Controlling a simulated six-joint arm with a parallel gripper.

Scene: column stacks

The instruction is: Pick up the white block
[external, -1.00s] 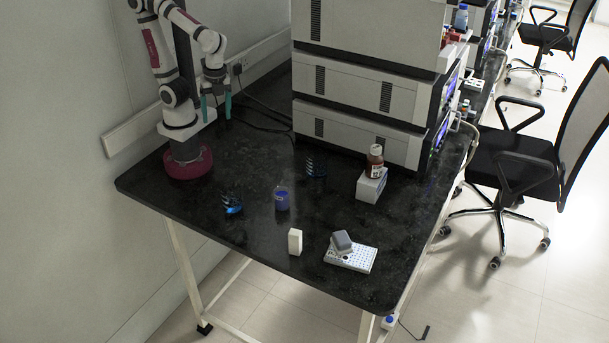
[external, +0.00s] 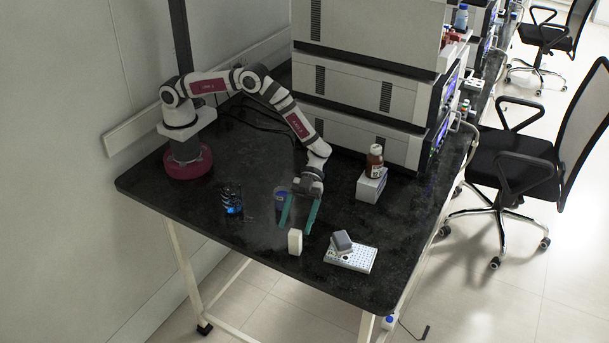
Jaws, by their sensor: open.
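The white block (external: 295,242) stands upright on the black table near its front edge. My gripper (external: 296,227) is open, with its two green fingers pointing down. The fingertips are just above and behind the block, one towards each side of it. The picture does not show clearly whether they touch the block. Nothing is held between them.
A white perforated rack (external: 351,258) with a grey block (external: 341,241) on it lies right of the white block. A blue container (external: 281,207) stands behind my gripper. A dark blue-lit item (external: 232,202) is at left. A brown bottle (external: 375,160) stands on a white box (external: 371,185).

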